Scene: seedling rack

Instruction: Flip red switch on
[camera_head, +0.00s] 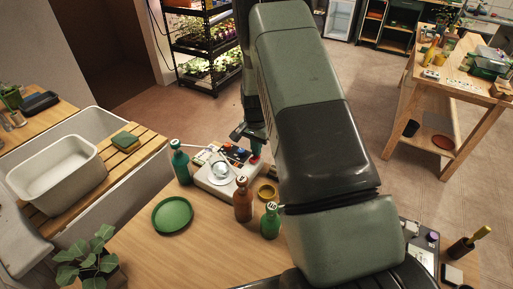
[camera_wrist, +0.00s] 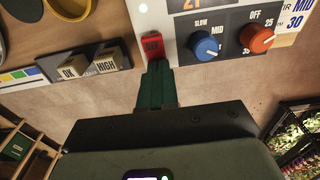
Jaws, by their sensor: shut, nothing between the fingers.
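The red switch (camera_wrist: 153,45) is a small upright red rocker on the near edge of a white control box, seen in the wrist view. The box (camera_head: 212,184) stands on the wooden table in the head view. My gripper (camera_wrist: 156,66) is shut and empty, its dark green fingertips right at the lower end of the red switch. I cannot tell whether they touch it. A blue knob (camera_wrist: 205,46) and an orange-red knob (camera_wrist: 257,39) sit right of the switch on the box. In the head view my arm hides part of the box's right side.
Two bottles, brown (camera_head: 242,200) and green (camera_head: 270,222), stand in front of the box; another green bottle (camera_head: 180,163) stands left. A green plate (camera_head: 173,215) lies nearby. In the wrist view, lettered blocks (camera_wrist: 105,62) sit in a dark holder beside the switch.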

